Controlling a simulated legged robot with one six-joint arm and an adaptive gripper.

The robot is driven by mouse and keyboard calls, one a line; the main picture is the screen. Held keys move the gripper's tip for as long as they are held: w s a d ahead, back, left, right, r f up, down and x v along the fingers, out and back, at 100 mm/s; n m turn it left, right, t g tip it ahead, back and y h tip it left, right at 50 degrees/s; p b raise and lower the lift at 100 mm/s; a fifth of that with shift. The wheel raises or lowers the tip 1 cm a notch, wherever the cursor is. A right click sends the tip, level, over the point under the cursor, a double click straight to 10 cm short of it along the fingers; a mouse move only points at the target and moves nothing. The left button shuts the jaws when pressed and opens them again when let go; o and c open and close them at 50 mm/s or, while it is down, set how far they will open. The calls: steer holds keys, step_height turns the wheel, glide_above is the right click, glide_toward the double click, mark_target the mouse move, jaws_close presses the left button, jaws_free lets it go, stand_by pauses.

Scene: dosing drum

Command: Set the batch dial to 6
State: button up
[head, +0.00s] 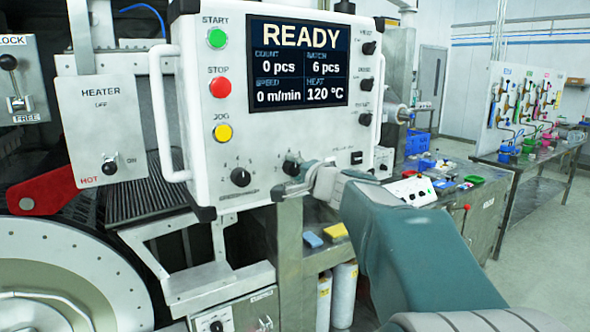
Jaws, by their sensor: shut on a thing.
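The white control panel (206,140) fills the middle of the head view. Its screen (298,64) reads READY, with COUNT 0 pcs, BATCH 6 pcs, SPEED 0 m/min and HEAT 120 °C. The black batch dial (291,167) sits low on the panel, right of another black dial (240,177). My gripper (287,187) comes from the right and is shut on the batch dial, partly covering it. The dial's own label and part of its scale are hidden or too small to read.
Green start (217,38), red stop (220,87) and yellow jog (222,133) buttons line the panel's left side. Several small knobs (366,84) run down its right side. A heater box (100,125) and red lever (48,192) stand left.

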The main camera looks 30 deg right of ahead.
steer(key=shift+f, duration=0.3)
steer(key=o, duration=1.1)
steer(key=shift+a, duration=0.1)
steer(key=shift+o, duration=0.2)
steer(key=shift+r, duration=0.1)
steer(key=shift+r, duration=0.1)
steer(key=shift+s, duration=0.4)
steer(key=s, duration=1.1)
steer(key=shift+r, duration=0.25)
steer(key=shift+a, duration=0.15)
